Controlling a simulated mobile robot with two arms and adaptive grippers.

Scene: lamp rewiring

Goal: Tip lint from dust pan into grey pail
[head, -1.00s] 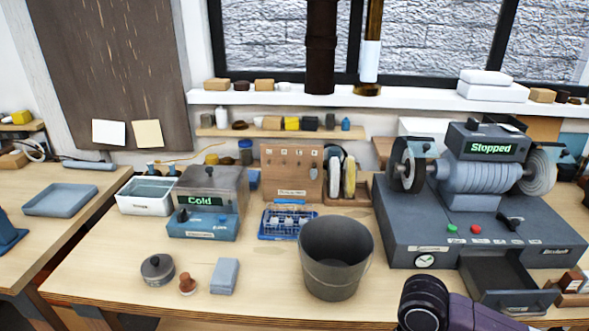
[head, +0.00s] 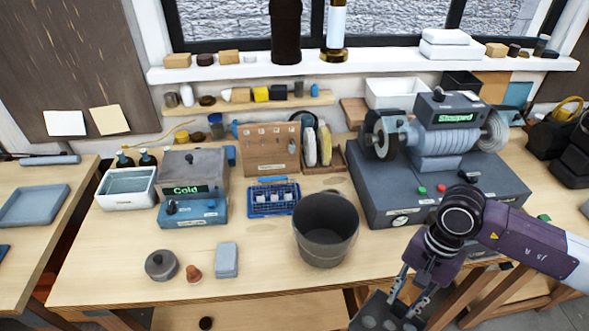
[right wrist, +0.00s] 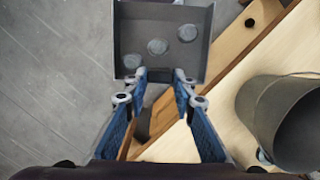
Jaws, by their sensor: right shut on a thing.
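The dust pan (head: 372,317) is a dark grey tray at the bottom edge of the head view, partly cut off. It also shows in the right wrist view (right wrist: 128,35). Grey round clumps of lint (right wrist: 157,46) lie inside it; three show. My right gripper (right wrist: 160,76) is shut on the pan's near wall and holds it out past the bench's front edge. The grey pail (head: 325,228) stands upright on the bench near the front edge, up and left of the pan. It also shows at the right of the wrist view (right wrist: 262,105). My left gripper is not in view.
A dark grey polishing machine (head: 385,195) stands right of the pail, its front partly hidden by my right arm. A blue-grey block (head: 227,260), a small brown knob-like thing (head: 193,273) and a round tin (head: 160,265) lie left of the pail. A blue rack (head: 273,200) stands behind.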

